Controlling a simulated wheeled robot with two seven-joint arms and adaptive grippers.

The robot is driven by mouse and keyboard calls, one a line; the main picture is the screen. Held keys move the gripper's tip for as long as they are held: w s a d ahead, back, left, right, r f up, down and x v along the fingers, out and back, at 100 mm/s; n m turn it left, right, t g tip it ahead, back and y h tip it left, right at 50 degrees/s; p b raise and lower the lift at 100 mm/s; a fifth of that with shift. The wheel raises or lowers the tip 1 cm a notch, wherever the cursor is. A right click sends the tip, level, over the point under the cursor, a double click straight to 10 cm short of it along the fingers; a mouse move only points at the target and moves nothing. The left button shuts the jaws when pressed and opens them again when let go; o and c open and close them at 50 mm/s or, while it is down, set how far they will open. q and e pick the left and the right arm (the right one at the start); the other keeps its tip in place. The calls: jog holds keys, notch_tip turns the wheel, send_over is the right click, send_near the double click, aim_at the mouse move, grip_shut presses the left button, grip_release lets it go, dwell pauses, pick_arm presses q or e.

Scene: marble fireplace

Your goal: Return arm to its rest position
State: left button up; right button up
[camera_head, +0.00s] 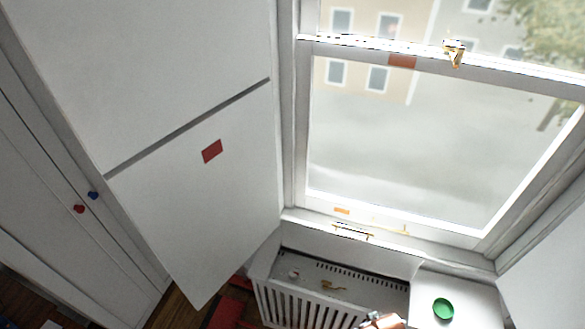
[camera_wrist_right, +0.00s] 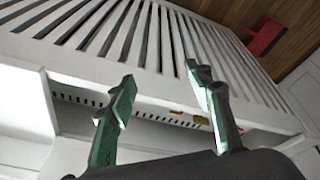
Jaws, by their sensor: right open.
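My right gripper (camera_wrist_right: 160,76) shows in the right wrist view. Its two green-grey fingers stand apart with nothing between them. Beyond the fingers is the white slatted radiator cover (camera_wrist_right: 150,40); I cannot tell how far away it is. In the head view a small copper-coloured part shows at the bottom edge, probably of my right arm, and the right gripper's fingers are not clear there. My left gripper is not in view.
A white panel (camera_head: 200,215) with a red patch stands at left. The radiator cover (camera_head: 300,305) sits below the window (camera_head: 400,150), with small brass-coloured pieces on its top. A green round object (camera_head: 443,308) rests on a white surface at right. A red object (camera_wrist_right: 266,36) shows beyond the slats.

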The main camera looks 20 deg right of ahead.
jog(key=s+a+f+g+b, duration=0.1)
jog(key=s+f, duration=0.3)
jog(key=f, duration=1)
jog(key=s+f+b, duration=0.1)
jog(key=s+f, duration=0.2)
jog(key=f, duration=1)
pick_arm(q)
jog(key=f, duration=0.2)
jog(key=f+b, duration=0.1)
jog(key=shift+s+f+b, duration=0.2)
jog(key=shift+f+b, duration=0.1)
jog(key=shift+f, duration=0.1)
pick_arm(e)
jog(key=s+f+n+g, duration=0.1)
jog(key=s+f, duration=1.2)
jog(key=s, duration=0.3)
jog(key=shift+f+y, duration=0.25)
jog(key=shift+y, duration=0.05)
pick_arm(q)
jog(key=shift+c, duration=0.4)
pick_arm(e)
jog(key=shift+c, duration=0.4)
